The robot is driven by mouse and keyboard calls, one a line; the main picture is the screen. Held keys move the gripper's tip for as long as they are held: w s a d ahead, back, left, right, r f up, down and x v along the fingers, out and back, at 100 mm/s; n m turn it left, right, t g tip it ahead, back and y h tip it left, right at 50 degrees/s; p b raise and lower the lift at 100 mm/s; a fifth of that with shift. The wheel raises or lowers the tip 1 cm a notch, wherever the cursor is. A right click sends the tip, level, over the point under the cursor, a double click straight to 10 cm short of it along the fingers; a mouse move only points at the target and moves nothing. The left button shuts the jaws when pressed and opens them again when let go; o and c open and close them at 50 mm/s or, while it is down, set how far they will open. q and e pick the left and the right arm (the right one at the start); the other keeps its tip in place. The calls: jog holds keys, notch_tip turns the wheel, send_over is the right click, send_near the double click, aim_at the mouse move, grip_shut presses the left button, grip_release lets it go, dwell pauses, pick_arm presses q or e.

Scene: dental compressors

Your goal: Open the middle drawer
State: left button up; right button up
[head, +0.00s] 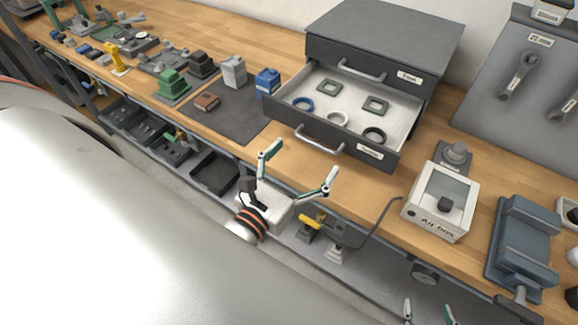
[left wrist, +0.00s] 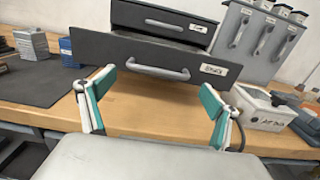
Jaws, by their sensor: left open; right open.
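The dark grey drawer cabinet (head: 385,32) stands on the wooden bench. Its upper drawer (head: 360,68) is shut. The drawer below it (head: 385,150) is pulled well out, showing several rings and square pieces inside; whether another drawer lies beneath is hidden. The pulled-out drawer's bar handle (head: 320,141) also shows in the left wrist view (left wrist: 157,71). My left gripper (head: 298,167) is open and empty, in front of and below that handle, apart from it; its fingers flank the handle in the left wrist view (left wrist: 158,88). My right gripper (head: 429,312) is open at the bottom edge, partly cut off.
A white box (head: 438,212) and a blue-grey vise (head: 522,245) stand right of the cabinet. A dark mat (head: 230,112) with small blocks lies to the left. A tool panel (head: 520,85) stands at the back right. Bins (head: 213,172) sit under the bench edge.

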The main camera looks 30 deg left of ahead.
pick_arm(q)
jog(key=s, duration=0.7)
jog(key=shift+w+a, duration=0.1)
notch_tip(320, 180, down, 26)
jog(key=n+g+h, duration=0.2)
jog(key=n+g, duration=0.5)
jog(key=n, duration=2.5)
jog(key=shift+d+f, duration=0.15)
jog(key=shift+d, duration=0.15)
